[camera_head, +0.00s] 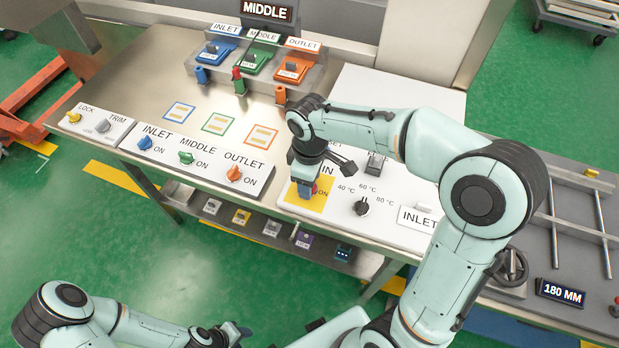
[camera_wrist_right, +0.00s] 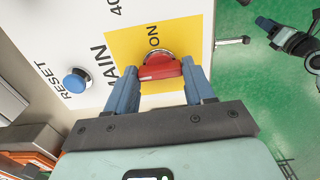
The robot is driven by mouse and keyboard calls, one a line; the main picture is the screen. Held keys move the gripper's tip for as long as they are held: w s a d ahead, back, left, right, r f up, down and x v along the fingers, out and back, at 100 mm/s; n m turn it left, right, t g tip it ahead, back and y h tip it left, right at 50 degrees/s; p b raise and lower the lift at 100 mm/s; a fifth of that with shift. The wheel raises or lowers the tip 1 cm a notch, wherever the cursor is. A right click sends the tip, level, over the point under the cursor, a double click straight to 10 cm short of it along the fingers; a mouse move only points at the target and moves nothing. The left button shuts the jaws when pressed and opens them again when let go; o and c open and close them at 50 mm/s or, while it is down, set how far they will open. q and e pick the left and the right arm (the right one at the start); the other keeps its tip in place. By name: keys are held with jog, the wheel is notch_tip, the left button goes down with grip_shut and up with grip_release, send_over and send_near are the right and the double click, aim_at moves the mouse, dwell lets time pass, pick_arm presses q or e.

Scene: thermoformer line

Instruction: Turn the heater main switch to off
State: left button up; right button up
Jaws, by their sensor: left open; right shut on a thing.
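The heater main switch is a red knob (camera_wrist_right: 158,68) on a yellow plate (camera_wrist_right: 122,46) marked MAIN and ON. In the head view the yellow plate (camera_head: 322,203) is on the white panel, with the knob mostly hidden by my right gripper (camera_head: 306,188). In the right wrist view, the blue fingers of my right gripper (camera_wrist_right: 160,76) stand on either side of the red handle and are shut on it. The handle lies across the gap between the fingers, beside the word ON. My left gripper (camera_head: 238,332) is open and empty, low over the green floor, away from the panel.
A blue RESET button (camera_wrist_right: 76,83) is beside the yellow plate. A black temperature dial (camera_head: 361,207) is right of it. INLET, MIDDLE and OUTLET knobs, such as the orange one (camera_head: 234,173), are to the left. A handwheel (camera_head: 512,266) is at the right.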

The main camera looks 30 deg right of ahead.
jog(key=o, duration=1)
jog(key=shift+o, duration=0.2)
jog(key=shift+r, duration=0.15)
pick_arm(q)
jog(key=shift+w+r+p, duration=0.9)
jog(key=shift+w+r, duration=0.3)
pick_arm(e)
notch_tip(320, 180, up, 13)
pick_arm(q)
jog(key=shift+s, duration=0.15)
